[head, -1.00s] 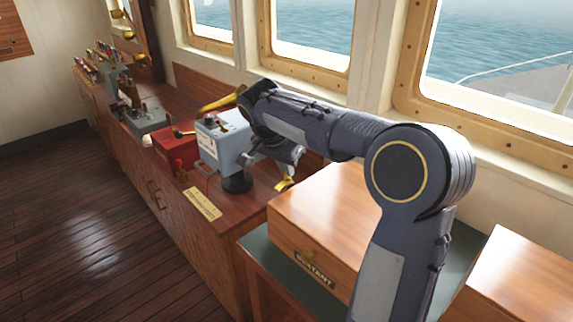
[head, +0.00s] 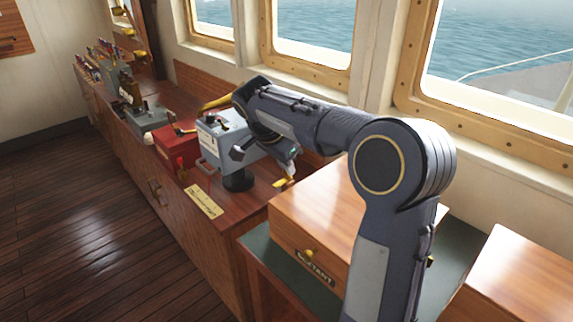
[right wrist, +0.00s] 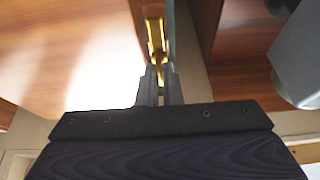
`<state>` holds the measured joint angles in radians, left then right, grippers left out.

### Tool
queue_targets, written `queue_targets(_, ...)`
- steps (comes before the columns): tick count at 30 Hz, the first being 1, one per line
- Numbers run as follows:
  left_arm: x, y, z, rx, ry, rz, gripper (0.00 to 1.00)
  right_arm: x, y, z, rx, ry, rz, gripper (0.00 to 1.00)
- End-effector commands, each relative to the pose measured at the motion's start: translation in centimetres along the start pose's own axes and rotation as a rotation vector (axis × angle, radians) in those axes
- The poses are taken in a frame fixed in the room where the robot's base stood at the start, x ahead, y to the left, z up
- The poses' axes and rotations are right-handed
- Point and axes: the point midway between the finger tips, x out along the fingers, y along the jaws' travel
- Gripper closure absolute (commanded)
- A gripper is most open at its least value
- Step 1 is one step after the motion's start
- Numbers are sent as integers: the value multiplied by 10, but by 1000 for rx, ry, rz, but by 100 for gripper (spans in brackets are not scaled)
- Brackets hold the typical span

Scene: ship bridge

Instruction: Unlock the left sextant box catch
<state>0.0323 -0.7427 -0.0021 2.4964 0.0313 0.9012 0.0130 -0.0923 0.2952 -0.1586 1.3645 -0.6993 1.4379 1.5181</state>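The sextant box (head: 335,205) is a reddish wooden case with a SEXTANT label and a brass knob (head: 309,253) on its front. The brass left catch (head: 283,183) shows at the box's far left side, just below my right gripper (head: 288,172). In the right wrist view the catch (right wrist: 155,35) is a brass strip beside the box's side (right wrist: 75,50). The two fingertips (right wrist: 160,75) stand close together at the catch's near end. A narrow gap shows between them; whether they grip the brass is unclear. My left gripper is out of view.
A grey-blue device (head: 220,138) and a red box (head: 178,150) stand close left of my right gripper on the wooden counter (head: 237,208). Another wooden case (head: 520,275) is at the right. Windows line the back. The floor at left is clear.

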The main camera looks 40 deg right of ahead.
Motion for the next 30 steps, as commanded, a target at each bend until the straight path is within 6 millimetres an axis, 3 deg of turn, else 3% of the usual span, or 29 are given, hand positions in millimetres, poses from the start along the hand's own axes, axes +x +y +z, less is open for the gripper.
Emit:
queue_targets(1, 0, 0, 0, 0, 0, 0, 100, -1, 0, -1, 2, 1, -2, 88)
queue_targets(5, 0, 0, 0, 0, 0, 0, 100, 0, 0, 0, 1, 0, -1, 73)
queue_targets(14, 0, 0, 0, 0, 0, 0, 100, -2, 0, 0, -1, 0, -1, 73)
queue_targets(24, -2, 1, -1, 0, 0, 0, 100, -54, -1, 0, -1, 0, -5, 73)
queue_targets(30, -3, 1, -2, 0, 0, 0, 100, -75, 0, 0, -1, 0, -2, 73)
